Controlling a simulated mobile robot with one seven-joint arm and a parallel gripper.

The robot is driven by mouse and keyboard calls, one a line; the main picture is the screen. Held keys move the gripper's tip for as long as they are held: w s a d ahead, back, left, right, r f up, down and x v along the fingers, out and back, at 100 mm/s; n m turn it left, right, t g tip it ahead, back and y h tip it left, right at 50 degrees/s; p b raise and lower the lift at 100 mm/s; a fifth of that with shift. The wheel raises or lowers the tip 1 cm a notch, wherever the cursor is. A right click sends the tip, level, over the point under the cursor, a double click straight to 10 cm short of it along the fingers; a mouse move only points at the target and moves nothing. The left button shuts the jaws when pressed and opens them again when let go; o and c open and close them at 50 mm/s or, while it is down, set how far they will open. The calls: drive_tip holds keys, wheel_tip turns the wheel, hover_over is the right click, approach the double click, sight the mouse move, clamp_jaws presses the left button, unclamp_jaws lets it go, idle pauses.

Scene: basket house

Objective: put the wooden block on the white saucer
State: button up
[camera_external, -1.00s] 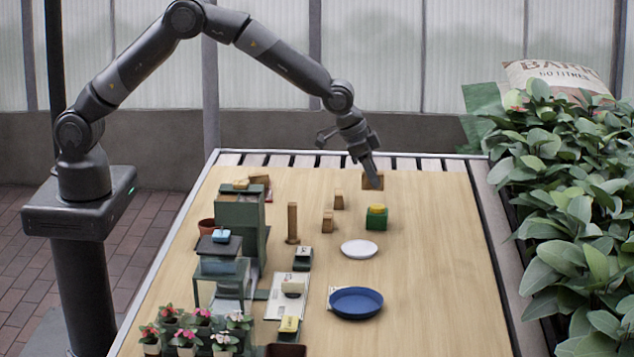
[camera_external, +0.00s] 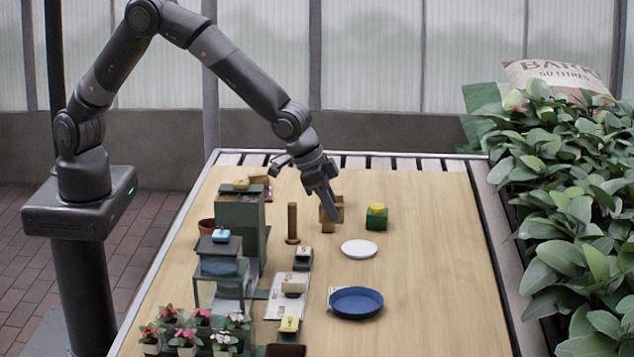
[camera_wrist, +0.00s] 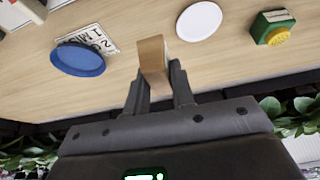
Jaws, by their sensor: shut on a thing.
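My gripper (camera_external: 331,212) is shut on a wooden block. The wrist view shows the block (camera_wrist: 153,58) tan and upright-looking between the two dark fingers (camera_wrist: 160,92). In the external view the fingers partly cover the held block, which overlaps the small wooden pieces behind it. The white saucer (camera_external: 359,249) lies empty on the table, in front and to the right of my gripper. It also shows in the wrist view (camera_wrist: 199,21), apart from the block.
A blue plate (camera_external: 356,302) lies in front of the saucer. A green block with a yellow top (camera_external: 376,217) stands behind it. A wooden post (camera_external: 292,223) and a dark green cabinet (camera_external: 240,222) stand to the left. The table's right side is clear.

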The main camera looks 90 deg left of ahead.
drive_tip(key=w+a+f, duration=0.3)
drive_tip(key=w+a, duration=0.1)
drive_tip(key=w+a+f, duration=0.2)
drive_tip(key=a, duration=0.1)
drive_tip(key=shift+f, duration=0.35)
drive_tip(key=shift+w+a+f, duration=0.1)
drive_tip(key=shift+f, duration=1.9)
drive_tip(key=o, duration=0.9)
drive_tip(key=shift+f, duration=0.15)
drive_tip(key=shift+o, duration=0.2)
